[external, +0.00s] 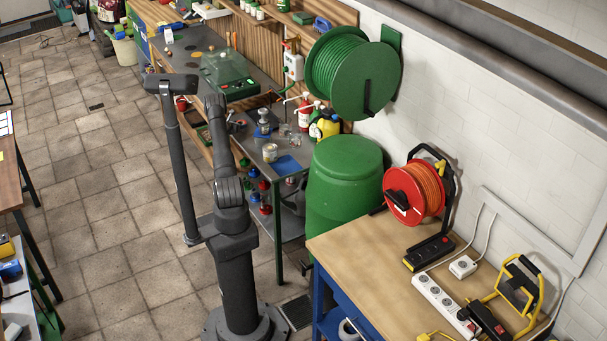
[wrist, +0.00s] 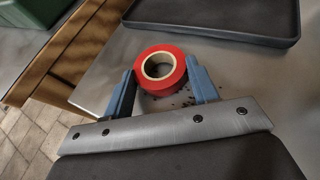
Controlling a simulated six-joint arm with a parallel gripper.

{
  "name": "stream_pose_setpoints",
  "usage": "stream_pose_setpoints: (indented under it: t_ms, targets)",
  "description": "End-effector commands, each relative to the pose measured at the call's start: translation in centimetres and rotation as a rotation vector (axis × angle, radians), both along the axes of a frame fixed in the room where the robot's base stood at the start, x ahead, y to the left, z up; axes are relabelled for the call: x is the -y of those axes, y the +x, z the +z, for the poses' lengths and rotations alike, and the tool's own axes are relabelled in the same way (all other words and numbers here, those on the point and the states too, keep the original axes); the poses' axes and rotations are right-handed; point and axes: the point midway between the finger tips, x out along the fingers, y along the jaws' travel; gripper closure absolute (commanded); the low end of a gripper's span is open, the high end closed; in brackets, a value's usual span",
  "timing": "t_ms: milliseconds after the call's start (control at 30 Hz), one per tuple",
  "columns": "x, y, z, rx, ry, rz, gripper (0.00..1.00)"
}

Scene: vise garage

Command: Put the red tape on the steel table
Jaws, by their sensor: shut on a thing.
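The red tape (wrist: 160,58), a roll with a pale core, sits between the two blue fingers of my gripper (wrist: 160,72) in the wrist view. The fingers are shut on its sides. Below and around it is the grey top of the steel table (wrist: 245,70), with dark specks close to the roll. I cannot tell whether the roll touches the tabletop. In the external view the steel table (external: 284,146) stands beyond my arm, left of the green barrel. The tape cannot be made out there; my arm covers part of that area.
A dark tray (wrist: 215,18) lies on the table beyond the tape. Bottles, a can (external: 270,152) and a blue cloth or sheet (external: 288,166) are on the tabletop. The green barrel (external: 343,190) stands close beside it. A wooden edge (wrist: 75,45) runs along the left in the wrist view.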

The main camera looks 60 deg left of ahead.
Motion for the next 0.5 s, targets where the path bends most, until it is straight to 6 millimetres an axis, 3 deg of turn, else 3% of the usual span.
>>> stream_pose_setpoints:
  t_ms: [167,200,267,500]
  targets:
    - [0.01,0.00,-0.40,0.000,-0.001,0.000,0.72]
    - [0.00,0.00,-0.32,0.000,-0.001,0.000,0.39]
    - [0.00,0.00,-0.32,0.000,-0.001,0.000,0.27]
    - [0.02,-0.01,-0.32,0.000,-0.001,0.000,0.25]
